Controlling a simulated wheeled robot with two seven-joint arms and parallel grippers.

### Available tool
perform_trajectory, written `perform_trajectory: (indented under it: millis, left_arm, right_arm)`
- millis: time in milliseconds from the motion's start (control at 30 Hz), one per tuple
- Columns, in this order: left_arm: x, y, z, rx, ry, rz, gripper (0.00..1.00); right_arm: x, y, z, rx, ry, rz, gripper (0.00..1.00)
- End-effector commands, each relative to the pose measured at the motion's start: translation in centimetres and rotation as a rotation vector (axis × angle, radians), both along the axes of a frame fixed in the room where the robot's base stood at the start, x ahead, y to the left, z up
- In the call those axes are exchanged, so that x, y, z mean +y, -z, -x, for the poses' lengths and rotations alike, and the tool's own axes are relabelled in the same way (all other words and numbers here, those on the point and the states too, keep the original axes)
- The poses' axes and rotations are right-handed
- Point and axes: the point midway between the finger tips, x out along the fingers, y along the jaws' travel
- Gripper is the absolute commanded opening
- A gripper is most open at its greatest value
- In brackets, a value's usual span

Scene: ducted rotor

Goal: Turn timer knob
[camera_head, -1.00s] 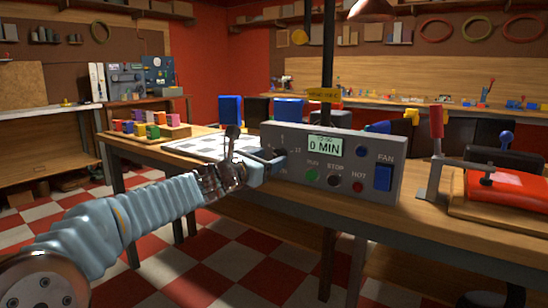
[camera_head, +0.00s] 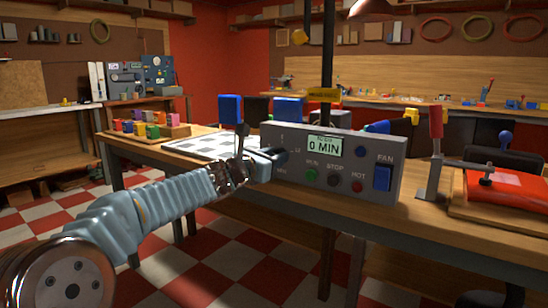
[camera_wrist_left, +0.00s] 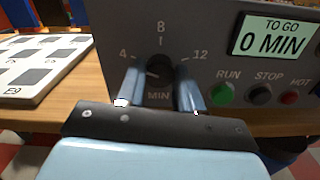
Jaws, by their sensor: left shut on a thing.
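The grey control box (camera_head: 330,190) stands at the front edge of the wooden table. Its display (camera_head: 324,145) reads 0 MIN. The dark timer knob (camera_wrist_left: 159,67) sits on the box's left part, with a dial marked 4, 8, 12 and MIN around it. In the head view my gripper hides most of the knob. My left gripper (camera_head: 270,160) reaches the panel from the left. In the left wrist view its two blue fingers (camera_wrist_left: 160,90) stand on either side of the knob, shut on it. My right gripper is not in view.
RUN (camera_wrist_left: 223,94), STOP (camera_wrist_left: 260,93) and HOT (camera_wrist_left: 290,97) lie right of the knob, and the blue FAN switch (camera_head: 383,177) farther right. A red clamp handle (camera_head: 436,122) stands at the right.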

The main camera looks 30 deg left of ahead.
Motion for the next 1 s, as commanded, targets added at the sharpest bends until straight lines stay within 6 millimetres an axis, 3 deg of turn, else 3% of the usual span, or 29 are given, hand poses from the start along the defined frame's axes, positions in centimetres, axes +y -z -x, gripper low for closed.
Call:
perform_trajectory:
  millis: [367, 1000]
  left_arm:
    - [-0.1, 0.2, 0.0, -0.010, 0.001, -0.112, 0.05]
    - [-0.2, 0.4, 0.0, -0.054, 0.000, -0.687, 0.05]
  right_arm:
    - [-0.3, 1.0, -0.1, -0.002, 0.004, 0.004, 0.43]
    - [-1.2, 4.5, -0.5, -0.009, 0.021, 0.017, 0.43]
